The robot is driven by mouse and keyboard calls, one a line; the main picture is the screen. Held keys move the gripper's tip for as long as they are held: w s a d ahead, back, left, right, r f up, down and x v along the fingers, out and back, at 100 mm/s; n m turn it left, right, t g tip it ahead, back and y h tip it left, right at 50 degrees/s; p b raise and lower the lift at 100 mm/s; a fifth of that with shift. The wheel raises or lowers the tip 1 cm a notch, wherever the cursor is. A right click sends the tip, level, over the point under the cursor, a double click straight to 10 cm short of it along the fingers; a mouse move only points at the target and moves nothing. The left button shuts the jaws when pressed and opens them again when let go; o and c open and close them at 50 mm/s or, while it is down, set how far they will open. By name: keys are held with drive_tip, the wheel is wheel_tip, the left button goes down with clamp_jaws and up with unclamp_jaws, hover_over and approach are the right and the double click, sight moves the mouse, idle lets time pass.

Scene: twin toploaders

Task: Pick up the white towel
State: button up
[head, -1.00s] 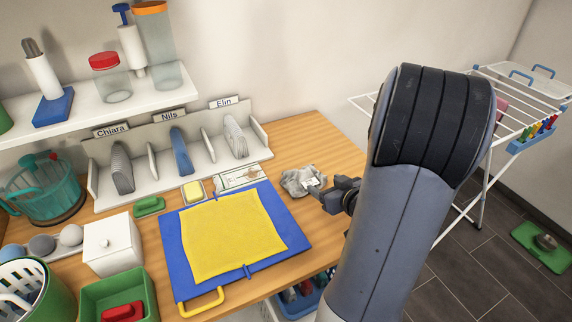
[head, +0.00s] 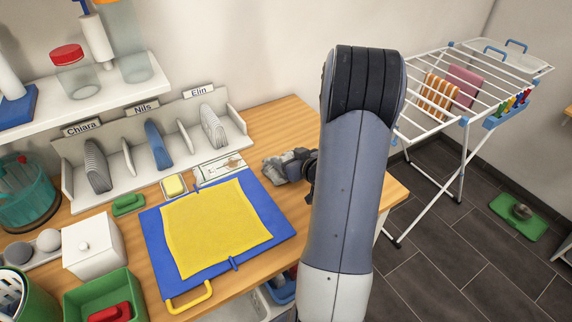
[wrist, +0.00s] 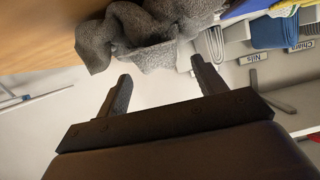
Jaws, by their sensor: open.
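A crumpled greyish-white cloth, which looks like the white towel (head: 272,169), lies on the wooden worktop to the right of the blue board. My gripper (head: 288,165) is right at it in the head view and hides part of it. In the wrist view the bunched towel (wrist: 150,32) is just beyond the fingertips. My gripper (wrist: 160,82) is open there, with nothing between its two fingers. The towel looks grey in shadow in the wrist view.
A yellow cloth (head: 215,228) lies flat on the blue board (head: 268,205). A labelled rack (head: 75,153) with folded cloths stands behind. A drying rack (head: 465,115) holding a striped and a pink cloth is at right. The worktop's right end (head: 393,195) is bare.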

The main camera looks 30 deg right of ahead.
sight(287, 156)
drive_tip(key=shift+x, duration=0.8)
drive_tip(key=c, duration=1.2)
wheel_tip(287, 156, up, 10)
drive_tip(key=shift+r+p, duration=0.1)
drive_tip(key=shift+p, duration=0.6)
drive_tip(key=shift+s, duration=0.15)
